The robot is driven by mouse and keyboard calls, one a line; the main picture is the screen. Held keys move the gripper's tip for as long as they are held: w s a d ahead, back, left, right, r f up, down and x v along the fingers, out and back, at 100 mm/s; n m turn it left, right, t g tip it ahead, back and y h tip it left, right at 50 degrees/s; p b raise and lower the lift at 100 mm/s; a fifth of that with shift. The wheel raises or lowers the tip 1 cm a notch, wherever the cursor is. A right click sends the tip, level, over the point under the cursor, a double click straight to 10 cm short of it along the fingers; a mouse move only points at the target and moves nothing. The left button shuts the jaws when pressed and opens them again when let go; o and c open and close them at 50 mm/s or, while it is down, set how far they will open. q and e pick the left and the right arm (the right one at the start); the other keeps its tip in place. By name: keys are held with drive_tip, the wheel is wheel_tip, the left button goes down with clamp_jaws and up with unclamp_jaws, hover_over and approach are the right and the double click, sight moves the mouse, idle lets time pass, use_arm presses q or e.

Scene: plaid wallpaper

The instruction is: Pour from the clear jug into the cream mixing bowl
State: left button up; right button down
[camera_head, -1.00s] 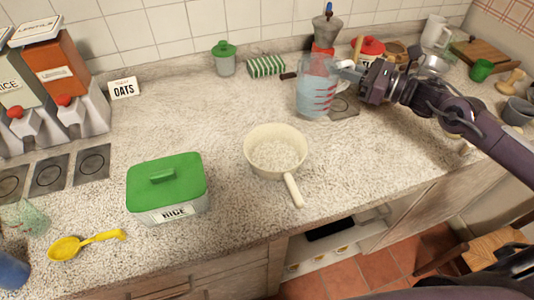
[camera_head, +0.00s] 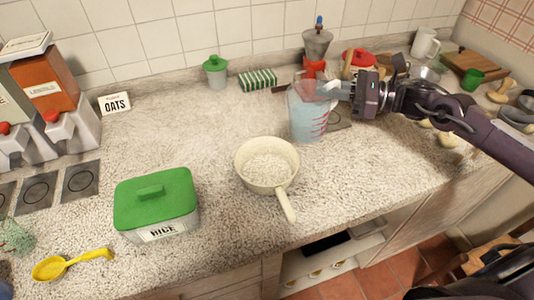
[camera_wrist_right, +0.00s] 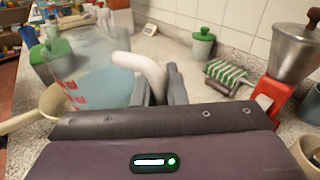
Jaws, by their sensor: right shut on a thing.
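The clear jug (camera_head: 306,117) has red markings and bluish liquid inside. My right gripper (camera_head: 345,91) is shut on its white handle, and the jug looks nearly upright, right of and behind the bowl in the head view. I cannot tell whether its base touches the counter. In the right wrist view the jug (camera_wrist_right: 95,80) and its handle (camera_wrist_right: 140,70) show in front of the fingers. The cream mixing bowl (camera_head: 266,166), with a long handle pointing to the front, stands on the counter and looks empty. My left gripper is not in view.
A green-lidded rice box (camera_head: 157,205) stands left of the bowl, with a yellow scoop (camera_head: 72,263) nearby. The counter between bowl and jug is clear.

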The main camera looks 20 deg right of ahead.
sight(319, 89)
drive_tip(key=a+r+n+p, duration=0.1)
drive_tip(key=p, duration=0.1)
drive_tip(key=s+a+r+n+h+p, duration=0.1)
drive_tip(key=r+p, duration=0.1)
drive_tip(key=a+r+n+g+h+p, duration=0.1)
drive_tip(key=p, duration=0.1)
drive_tip(key=shift+s+a+r, duration=0.2)
drive_tip(key=shift+a, duration=0.1)
drive_tip(key=a+r+n+h+p, duration=0.1)
drive_tip(key=s+a+n+h+p, duration=0.1)
drive_tip(key=a, duration=0.1)
drive_tip(key=shift+r, duration=0.35)
drive_tip(key=shift+s+a+h, duration=0.1)
drive_tip(key=shift+a+h, duration=0.1)
drive_tip(key=shift+h, duration=0.1)
drive_tip(key=shift+s+a+r+n+h+p, duration=0.1)
drive_tip(key=shift+a+n+h+p, duration=0.2)
drive_tip(key=shift+n+p, duration=0.1)
idle(0.8)
drive_tip(key=shift+s+a+r+n+h+p, duration=0.1)
drive_tip(key=shift+s+a+n+h+p, duration=0.05)
drive_tip(key=shift+a+n+h+p, duration=0.35)
idle(2.4)
drive_tip(key=shift+d, duration=0.15)
